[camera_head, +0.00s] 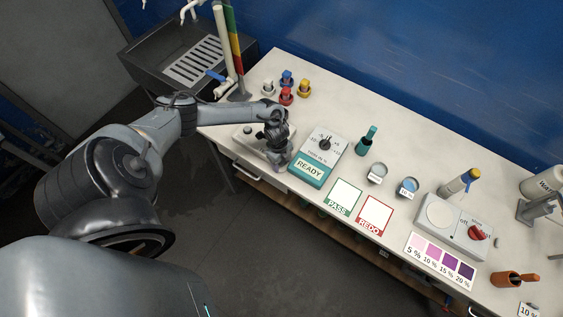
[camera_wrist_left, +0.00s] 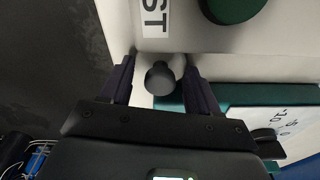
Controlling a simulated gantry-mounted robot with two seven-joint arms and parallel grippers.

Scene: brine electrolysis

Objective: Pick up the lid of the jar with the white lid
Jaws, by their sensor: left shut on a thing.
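The small jar with the white lid (camera_head: 268,87) stands on the bench at the upper left in the head view, its lid on top. My left gripper (camera_head: 279,164) is apart from it, nearer the bench's front edge, over the pale box (camera_head: 243,142) beside the teal READY device. In the left wrist view the two fingers of my left gripper (camera_wrist_left: 158,88) stand on either side of a dark round knob (camera_wrist_left: 160,77) and are shut on it. The jar is not seen in the wrist view. My right gripper is not in view.
Jars with blue (camera_head: 287,76), red (camera_head: 286,94) and yellow lids (camera_head: 305,86) stand close by the white-lidded jar. The teal READY device (camera_head: 307,168) is right of my left gripper. A dark sink (camera_head: 160,70) adjoins the bench's left end.

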